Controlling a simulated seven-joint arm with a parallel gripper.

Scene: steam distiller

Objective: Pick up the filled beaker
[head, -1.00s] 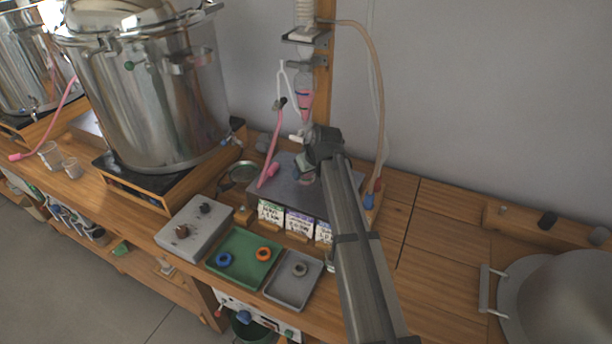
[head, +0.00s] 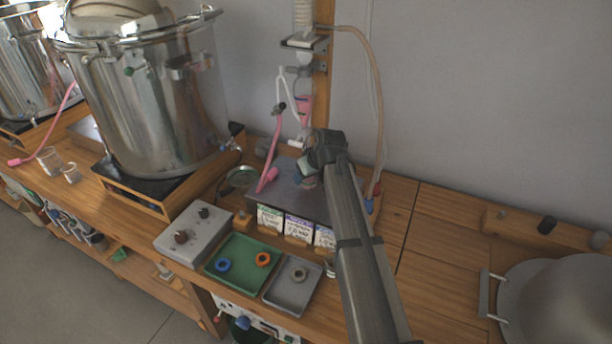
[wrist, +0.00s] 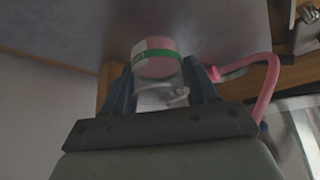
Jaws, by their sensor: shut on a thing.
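The beaker (wrist: 156,58) shows in the wrist view between my two fingers, with pink contents and a green band around it. My gripper (wrist: 163,88) is shut on it, one blue finger on each side. In the head view my gripper (head: 308,166) is over the grey metal platform (head: 262,192), below the glass funnel with pink liquid (head: 304,106). There my wrist hides most of the beaker. I cannot tell how far the beaker is above the platform.
A pink hose (head: 271,155) stands just left of my gripper, and a tan tube (head: 380,110) hangs to the right. Label cards (head: 298,228) line the platform's front. Green (head: 240,268) and grey (head: 285,292) trays lie before it. A large steel pot (head: 150,100) stands left.

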